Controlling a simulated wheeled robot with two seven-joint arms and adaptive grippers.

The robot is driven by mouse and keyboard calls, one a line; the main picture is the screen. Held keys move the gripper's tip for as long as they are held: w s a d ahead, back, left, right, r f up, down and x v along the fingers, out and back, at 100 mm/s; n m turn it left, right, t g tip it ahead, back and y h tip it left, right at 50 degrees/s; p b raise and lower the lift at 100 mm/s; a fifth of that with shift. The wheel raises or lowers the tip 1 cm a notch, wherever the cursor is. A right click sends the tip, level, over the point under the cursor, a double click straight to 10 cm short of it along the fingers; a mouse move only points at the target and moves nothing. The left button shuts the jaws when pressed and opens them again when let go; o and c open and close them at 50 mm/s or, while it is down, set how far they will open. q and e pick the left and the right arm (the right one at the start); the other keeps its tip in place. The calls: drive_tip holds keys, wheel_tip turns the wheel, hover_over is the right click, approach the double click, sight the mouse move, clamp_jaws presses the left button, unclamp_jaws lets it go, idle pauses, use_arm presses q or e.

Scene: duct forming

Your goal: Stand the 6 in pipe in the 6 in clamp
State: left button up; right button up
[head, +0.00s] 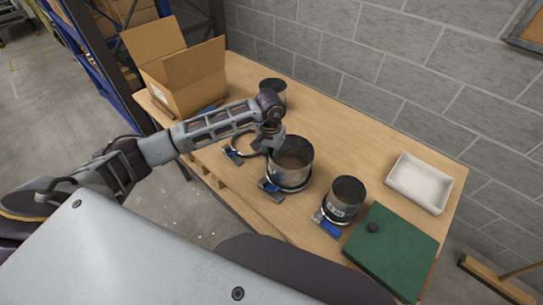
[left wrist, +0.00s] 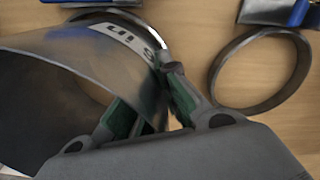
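A wide grey metal pipe (head: 292,158) stands upright mid-table, with a clamp ring (head: 291,187) and blue handle at its base. I cannot tell whether it is fully seated. In the left wrist view the pipe (left wrist: 100,72) carries a white label ending in "in"; its number is hard to read. My left gripper (head: 268,138) is at its left rim; in the wrist view the fingers (left wrist: 150,105) close on its wall. An empty clamp ring (head: 240,147) lies just left, also in the wrist view (left wrist: 217,76). My right gripper is out of view.
A smaller labelled pipe (head: 346,194) stands in a clamp at right. An open cardboard box (head: 188,78), white tray (head: 420,184) and green case (head: 395,250) take other places. The table's back middle is clear.

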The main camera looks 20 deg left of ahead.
use_arm(q)
drive_tip(key=o, duration=0.5)
wheel_tip(320, 180, up, 12)
idle(0.9)
drive_tip(key=shift+s+a+f, duration=0.1)
drive_tip(key=shift+s, duration=0.05)
idle(0.8)
